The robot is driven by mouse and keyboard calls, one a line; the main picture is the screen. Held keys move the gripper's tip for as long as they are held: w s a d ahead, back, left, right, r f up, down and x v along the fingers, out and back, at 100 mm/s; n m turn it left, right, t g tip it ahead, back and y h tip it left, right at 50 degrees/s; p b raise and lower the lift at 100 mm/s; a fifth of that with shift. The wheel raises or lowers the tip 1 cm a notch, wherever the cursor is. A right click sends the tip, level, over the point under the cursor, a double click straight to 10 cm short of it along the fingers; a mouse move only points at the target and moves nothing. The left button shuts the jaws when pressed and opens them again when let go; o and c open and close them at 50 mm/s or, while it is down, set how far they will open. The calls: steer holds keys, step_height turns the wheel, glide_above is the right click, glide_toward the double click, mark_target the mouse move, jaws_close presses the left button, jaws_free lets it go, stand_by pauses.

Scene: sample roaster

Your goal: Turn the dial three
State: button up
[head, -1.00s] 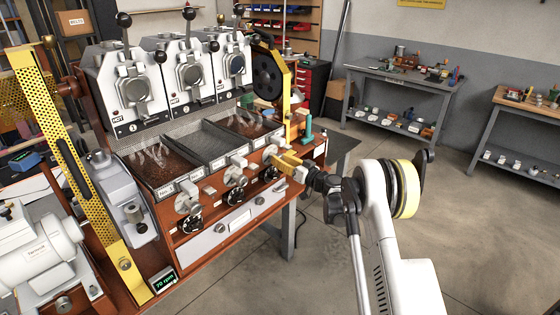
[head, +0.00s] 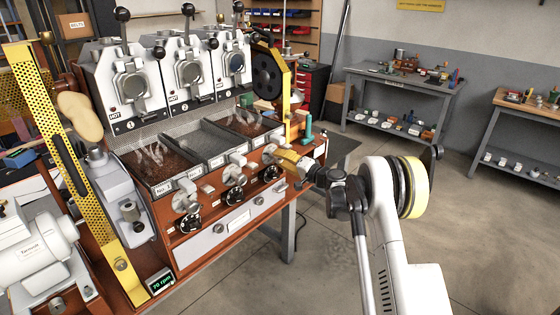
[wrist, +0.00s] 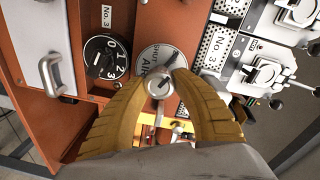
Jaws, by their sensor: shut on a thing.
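The black dial (wrist: 105,57) numbered 0 to 3, beside a No. 3 label (wrist: 107,15), is left of my gripper in the wrist view. In the head view it is the rightmost black dial (head: 271,173). A silver knob (wrist: 158,80) sits on a grey round plate (wrist: 160,60) lettered SHUT and AIR. My gripper (wrist: 160,77), with yellow fingers, is shut on this silver knob, one finger on each side. In the head view my gripper (head: 278,153) reaches the right end of the panel. The fingertips hide part of the plate.
A metal handle (wrist: 50,73) stands out left of the black dial. Other black dials (head: 233,197) and silver knobs line the front. Three roaster drums stand above the trays (head: 205,143). The floor (head: 460,230) at right is clear.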

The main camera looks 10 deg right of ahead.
steer(key=m+b, duration=0.1)
steer(key=m, duration=0.5)
steer(key=shift+f, duration=0.1)
steer(key=m+y, duration=0.1)
steer(key=m, duration=0.4)
steer(key=shift+g+b, duration=0.3)
steer(key=shift+b, duration=0.05)
steer(key=o, duration=1.2)
steer(key=shift+s+d, duration=0.1)
steer(key=v, duration=1.1)
steer(key=shift+s+d, duration=0.2)
steer(key=shift+s, duration=0.1)
